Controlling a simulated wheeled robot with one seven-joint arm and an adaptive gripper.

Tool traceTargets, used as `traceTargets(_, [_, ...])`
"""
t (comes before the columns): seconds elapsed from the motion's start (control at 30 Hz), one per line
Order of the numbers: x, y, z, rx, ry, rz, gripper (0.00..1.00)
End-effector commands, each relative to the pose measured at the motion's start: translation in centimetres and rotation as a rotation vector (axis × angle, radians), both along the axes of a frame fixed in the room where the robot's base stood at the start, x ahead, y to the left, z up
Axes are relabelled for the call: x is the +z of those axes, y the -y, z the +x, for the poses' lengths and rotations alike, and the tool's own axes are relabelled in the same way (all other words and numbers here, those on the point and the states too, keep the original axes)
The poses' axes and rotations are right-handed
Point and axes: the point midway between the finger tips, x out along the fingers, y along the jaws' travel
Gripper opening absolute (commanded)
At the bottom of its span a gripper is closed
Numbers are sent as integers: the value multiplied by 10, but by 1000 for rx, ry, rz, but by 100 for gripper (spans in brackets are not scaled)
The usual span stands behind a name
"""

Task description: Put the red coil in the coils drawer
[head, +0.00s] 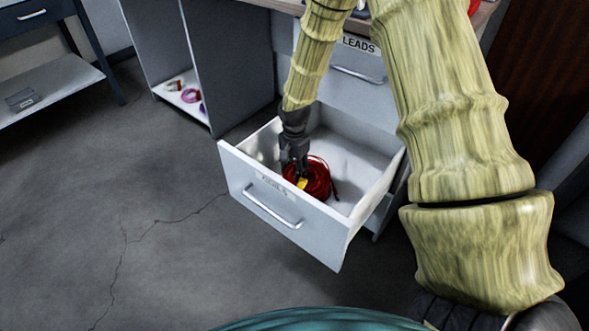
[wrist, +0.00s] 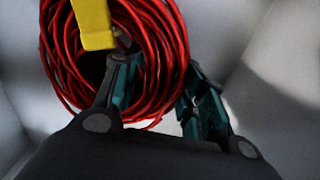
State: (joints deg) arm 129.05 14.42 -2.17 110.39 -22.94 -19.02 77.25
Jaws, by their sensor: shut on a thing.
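The red coil (head: 319,181) is a bundle of red cable with a yellow tag (head: 302,183). It is inside the open lower drawer (head: 372,158), near the front panel; whether it touches the drawer floor is hard to tell. The label on that drawer's front is too blurred to read surely. My gripper (head: 294,172) reaches down into the drawer at the coil. In the wrist view the coil (wrist: 160,45) fills the upper middle, and my gripper's fingers (wrist: 160,100) are closed on a strand bundle of its ring.
A shut drawer labelled LEADS (head: 355,72) is above the open one. A shelf unit (head: 182,100) with small coloured items stands to the left. A blue table (head: 50,70) is at the far left. The floor in front is clear.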

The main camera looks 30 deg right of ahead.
Motion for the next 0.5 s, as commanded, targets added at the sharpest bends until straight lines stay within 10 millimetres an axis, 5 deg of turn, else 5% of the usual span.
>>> traceTargets(0.2, [-1,0,0,0,-1,0,1])
traceTargets(0.23, [-1,0,0,0,-1,0,46])
traceTargets(0.33, [-1,0,0,0,-1,0,62])
traceTargets(0.5, [-1,0,0,0,-1,0,62])
